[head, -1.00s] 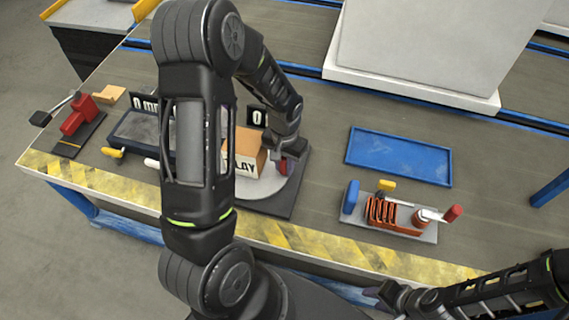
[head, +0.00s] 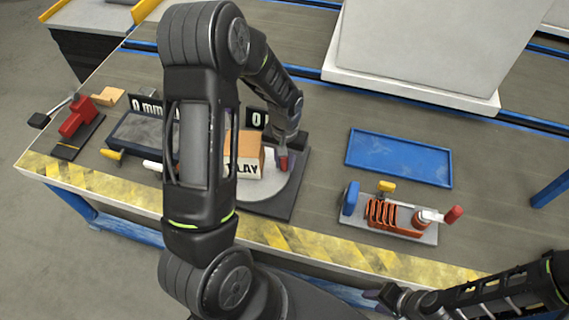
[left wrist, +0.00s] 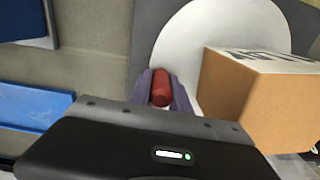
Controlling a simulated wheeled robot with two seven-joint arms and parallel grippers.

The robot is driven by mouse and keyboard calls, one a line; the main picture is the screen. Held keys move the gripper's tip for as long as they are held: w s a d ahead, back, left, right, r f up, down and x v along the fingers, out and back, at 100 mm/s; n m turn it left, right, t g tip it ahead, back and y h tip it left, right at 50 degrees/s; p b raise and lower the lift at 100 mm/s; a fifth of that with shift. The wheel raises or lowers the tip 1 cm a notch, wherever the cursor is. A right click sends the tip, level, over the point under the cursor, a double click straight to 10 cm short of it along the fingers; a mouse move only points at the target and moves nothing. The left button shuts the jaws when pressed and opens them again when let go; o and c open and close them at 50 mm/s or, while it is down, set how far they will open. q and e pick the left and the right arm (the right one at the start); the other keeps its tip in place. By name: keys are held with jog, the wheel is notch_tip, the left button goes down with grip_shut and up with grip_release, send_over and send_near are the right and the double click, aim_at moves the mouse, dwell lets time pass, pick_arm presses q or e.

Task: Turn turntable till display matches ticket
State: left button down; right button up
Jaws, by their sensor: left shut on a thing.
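The turntable's pale round plate (head: 285,187) sits on a dark square base, partly hidden behind my left arm. A cardboard box (head: 249,158) with a white label reading in part "LAY" stands on it; the box also shows in the left wrist view (left wrist: 265,95). My left gripper (left wrist: 162,90) has its fingers around the red upright handle (left wrist: 161,87) at the plate's edge, beside the box. The handle also shows in the head view (head: 282,163). A black display (head: 256,117) behind reads "0", the remainder hidden by my arm. My right gripper (head: 384,294) is low at right, jaws unclear. I cannot identify a ticket.
Left of the turntable stand a red clamp device (head: 76,118) and a dark tray (head: 135,131) with a "0 mm" display (head: 146,103). To the right are a blue tray (head: 400,157) and a spring fixture (head: 390,215). A large pale block (head: 420,50) stands behind.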

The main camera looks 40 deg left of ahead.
pick_arm(q)
jog(key=shift+w+a+n, duration=0.55)
jog(key=shift+w+n, duration=0.1)
jog(key=shift+n, duration=0.3)
jog(key=shift+w+a+n, duration=0.55)
jog(key=shift+w+n, duration=0.1)
jog(key=shift+n, duration=0.3)
jog(key=shift+w+a+n, duration=0.45)
jog(key=shift+a+n, duration=0.2)
jog(key=shift+n, duration=0.35)
jog(key=shift+w+a+n, duration=0.2)
jog(key=shift+a+n, duration=0.3)
jog(key=shift+n, duration=0.1)
jog(key=shift+w+a+n, duration=0.2)
jog(key=shift+a+n, duration=0.25)
jog(key=shift+n, duration=0.15)
jog(key=shift+w+a+n, duration=0.25)
jog(key=shift+a+n, duration=0.95)
jog(key=shift+n, duration=0.2)
jog(key=shift+a+n, duration=0.6)
jog(key=shift+n, duration=0.1)
jog(key=shift+s+a+n+p, duration=0.2)
jog(key=shift+a+n+p, duration=0.1)
jog(key=shift+a+n, duration=0.6)
jog(key=shift+s+a+n+p, duration=0.15)
jog(key=shift+a+n+p, duration=0.15)
jog(key=shift+a+n, duration=0.55)
jog(key=shift+d+n, duration=0.15)
jog(key=shift+n, duration=0.1)
